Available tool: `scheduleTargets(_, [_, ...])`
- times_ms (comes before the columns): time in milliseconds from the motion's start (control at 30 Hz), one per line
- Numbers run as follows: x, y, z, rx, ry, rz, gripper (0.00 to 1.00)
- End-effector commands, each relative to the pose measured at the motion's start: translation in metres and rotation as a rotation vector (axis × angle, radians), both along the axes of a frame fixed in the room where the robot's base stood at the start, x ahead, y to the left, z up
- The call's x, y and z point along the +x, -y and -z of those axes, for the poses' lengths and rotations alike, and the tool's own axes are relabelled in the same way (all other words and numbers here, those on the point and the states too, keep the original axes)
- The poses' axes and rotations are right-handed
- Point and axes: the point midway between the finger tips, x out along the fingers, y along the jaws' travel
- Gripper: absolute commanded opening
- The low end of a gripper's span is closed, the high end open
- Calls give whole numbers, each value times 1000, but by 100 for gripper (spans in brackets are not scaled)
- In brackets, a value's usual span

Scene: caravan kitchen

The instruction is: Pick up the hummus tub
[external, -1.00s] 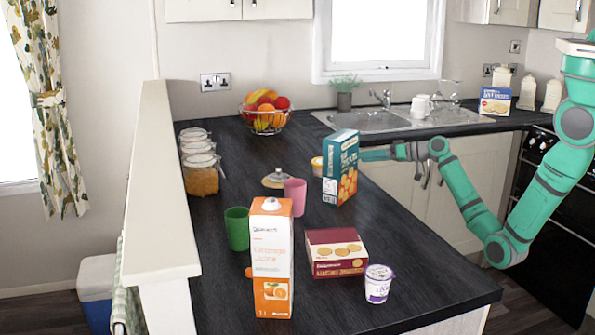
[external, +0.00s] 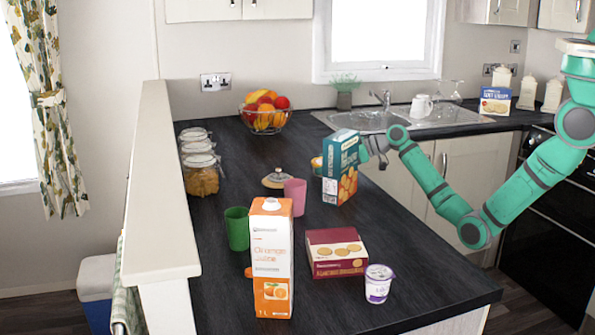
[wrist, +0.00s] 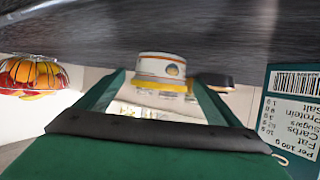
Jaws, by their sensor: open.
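The hummus tub (external: 316,163) is a small round tub, partly hidden behind a tall teal cracker box (external: 339,170) on the dark counter in the external view. In the wrist view, which is upside down, the tub (wrist: 160,66) is white with a yellow band and stands ahead between the fingertips. My gripper (external: 369,152) is just right of the teal box, its tips partly hidden in the external view. In the wrist view my gripper (wrist: 159,78) is open, with a green finger either side and nothing held.
The teal box also stands close beside the fingers in the wrist view (wrist: 292,110). A fruit bowl (external: 265,120), glass lid (external: 274,180), pink cup (external: 295,196), green cup (external: 237,228), juice carton (external: 271,258), biscuit box (external: 336,254) and yoghurt pot (external: 378,284) share the counter.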

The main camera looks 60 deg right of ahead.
Motion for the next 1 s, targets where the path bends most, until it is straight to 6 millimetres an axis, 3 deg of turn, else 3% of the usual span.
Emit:
scheduleTargets(300, [36,-12,11,2,1,-1,87])
scheduleTargets(567, [38,-12,13,2,2,0,87])
scheduleTargets(800, [38,-12,13,2,2,0,39])
scheduleTargets(1000, [37,-11,12,1,2,1,39])
